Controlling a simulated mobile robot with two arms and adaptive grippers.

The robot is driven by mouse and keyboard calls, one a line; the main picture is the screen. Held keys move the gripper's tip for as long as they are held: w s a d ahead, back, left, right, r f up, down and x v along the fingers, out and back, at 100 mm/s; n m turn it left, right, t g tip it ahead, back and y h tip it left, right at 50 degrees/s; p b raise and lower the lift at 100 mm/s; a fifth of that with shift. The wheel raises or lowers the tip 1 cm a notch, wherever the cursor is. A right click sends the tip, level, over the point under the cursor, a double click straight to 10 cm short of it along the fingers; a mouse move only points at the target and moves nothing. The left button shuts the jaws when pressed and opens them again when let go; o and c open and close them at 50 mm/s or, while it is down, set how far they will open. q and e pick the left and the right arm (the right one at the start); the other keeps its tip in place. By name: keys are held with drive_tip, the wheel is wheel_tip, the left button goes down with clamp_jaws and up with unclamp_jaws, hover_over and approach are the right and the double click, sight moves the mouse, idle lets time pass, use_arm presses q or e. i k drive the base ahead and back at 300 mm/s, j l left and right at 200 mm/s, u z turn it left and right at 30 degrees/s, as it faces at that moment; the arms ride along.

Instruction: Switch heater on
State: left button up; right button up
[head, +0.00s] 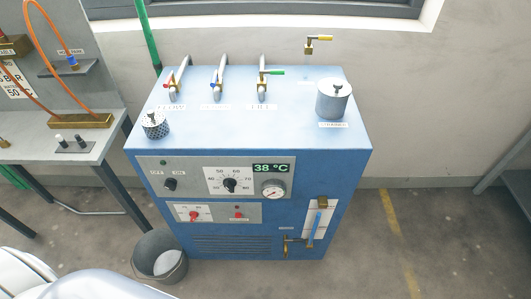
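The heater is a blue cabinet (250,143) standing on the floor against the wall. Its upper grey panel (202,164) carries a small black knob (170,184) at the left, below a dark green lamp (163,163). A larger black dial (231,185) sits in the middle on a numbered white plate. A green display (271,168) reads 38 °C above a round gauge (273,190). The lower panel has a red knob (194,216) and a red button or lamp (238,213). The small labels are unreadable. Neither of my grippers is in view.
Several taps, one with a green handle (276,72), and a metal pot (333,98) stand on the cabinet top. A sight tube (315,220) is at the lower right front. A bucket (159,259) stands at the lower left. A bench (95,152) is at left.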

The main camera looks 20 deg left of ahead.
sight(170, 184)
drive_tip(key=u, duration=1.45)
